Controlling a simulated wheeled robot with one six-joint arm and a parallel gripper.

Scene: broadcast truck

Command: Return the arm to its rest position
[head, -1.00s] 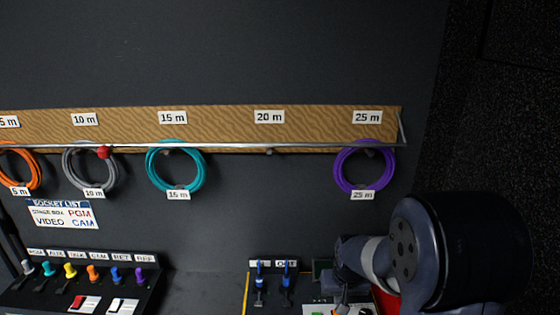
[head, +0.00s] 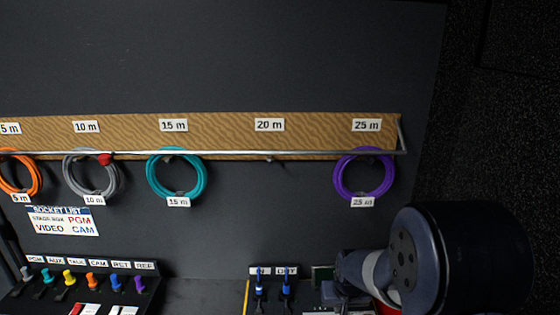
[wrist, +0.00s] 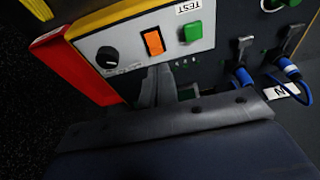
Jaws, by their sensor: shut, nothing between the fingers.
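My arm shows at the lower right of the head view, with its large dark joint in front of the panel's right part. My gripper's fingers (wrist: 158,88) show in the wrist view, shut and empty, in front of a light grey test panel (wrist: 128,65). That panel has a black knob (wrist: 107,57), an orange rocker switch (wrist: 153,42) and a green button (wrist: 192,32). I cannot tell how far the fingertips are from the panel face. My gripper's tips cannot be made out in the head view.
Cable coils hang on a rail (head: 230,153): orange (head: 36,177), grey (head: 116,178), teal (head: 151,180) and purple (head: 338,178); the 20 m hook is empty. Blue plugs (wrist: 287,68) sit beside the test panel. A red part (wrist: 75,62) is at its left. A patch panel (head: 145,300) stands lower left.

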